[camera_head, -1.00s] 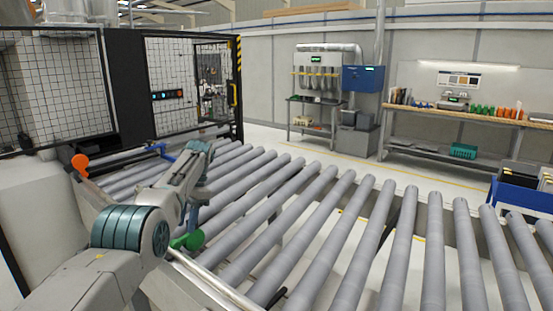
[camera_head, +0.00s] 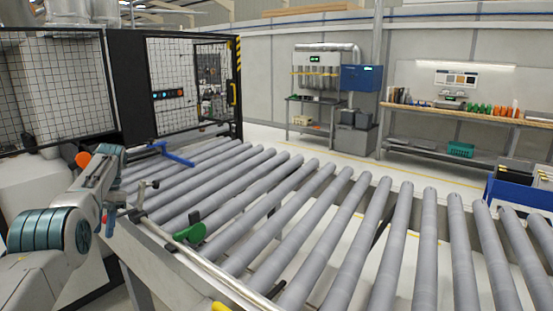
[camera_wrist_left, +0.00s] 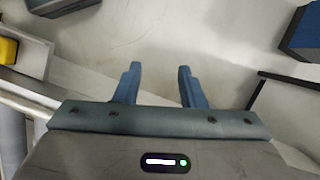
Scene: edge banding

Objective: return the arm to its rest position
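My left arm (camera_head: 95,190) is folded at the left of the head view, beside the conveyor's near edge. Its gripper (camera_head: 110,225) points down there and is small and partly hidden by the arm. In the left wrist view the two blue fingers of the left gripper (camera_wrist_left: 159,85) stand apart with nothing between them. Pale floor (camera_wrist_left: 155,40) shows beyond them. My right gripper is in neither view.
The roller conveyor (camera_head: 290,215) runs across the view and is bare of panels. A green handle (camera_head: 190,233) and a metal rail (camera_head: 215,268) line its near edge. A blue bracket (camera_head: 175,156) stands by the fenced machine. A blue bin (camera_head: 520,190) stands at right.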

